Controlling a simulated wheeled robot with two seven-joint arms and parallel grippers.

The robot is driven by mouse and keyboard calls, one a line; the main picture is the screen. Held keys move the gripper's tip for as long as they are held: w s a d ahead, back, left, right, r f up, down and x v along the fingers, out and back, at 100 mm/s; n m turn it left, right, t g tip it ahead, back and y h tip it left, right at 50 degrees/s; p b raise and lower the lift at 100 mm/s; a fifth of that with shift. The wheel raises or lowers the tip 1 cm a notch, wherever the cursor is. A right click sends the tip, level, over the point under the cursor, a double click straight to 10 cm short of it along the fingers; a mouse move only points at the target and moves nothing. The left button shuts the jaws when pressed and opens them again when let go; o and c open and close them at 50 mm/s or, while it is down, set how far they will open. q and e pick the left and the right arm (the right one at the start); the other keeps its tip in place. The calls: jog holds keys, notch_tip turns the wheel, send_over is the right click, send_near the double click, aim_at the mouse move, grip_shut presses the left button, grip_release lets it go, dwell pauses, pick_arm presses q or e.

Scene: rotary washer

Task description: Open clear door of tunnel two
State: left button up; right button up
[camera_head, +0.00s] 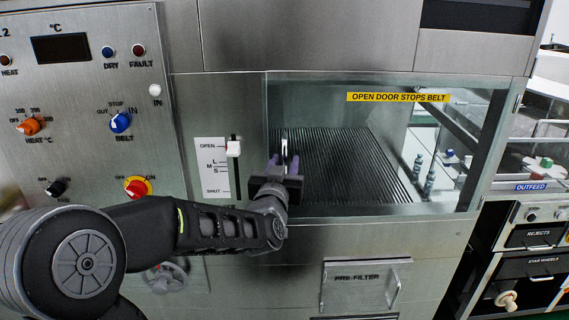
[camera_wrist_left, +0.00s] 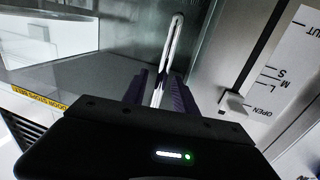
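The clear door (camera_head: 345,118) is a see-through panel across the tunnel opening and looks closed in the head view. Its yellow label (camera_head: 398,97) reads "OPEN DOOR STOPS BELT". A slim pale upright handle (camera_head: 285,143) stands near the door's left edge; it also shows in the left wrist view (camera_wrist_left: 174,42). My left gripper (camera_head: 284,160) is at the handle's lower part. Its two purple fingers (camera_wrist_left: 159,82) stand one on each side of the handle, apart, with a narrow gap visible. My right gripper is not in view.
A slide lever (camera_head: 234,148) marked OPEN to SHUT sits just left of the gripper. A control panel (camera_head: 85,100) with knobs lies further left. A ribbed belt (camera_head: 340,165) shows behind the door. The PRE-FILTER drawer (camera_head: 362,287) is below.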

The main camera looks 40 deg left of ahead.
pick_arm(q)
grip_shut()
dwell(1.2)
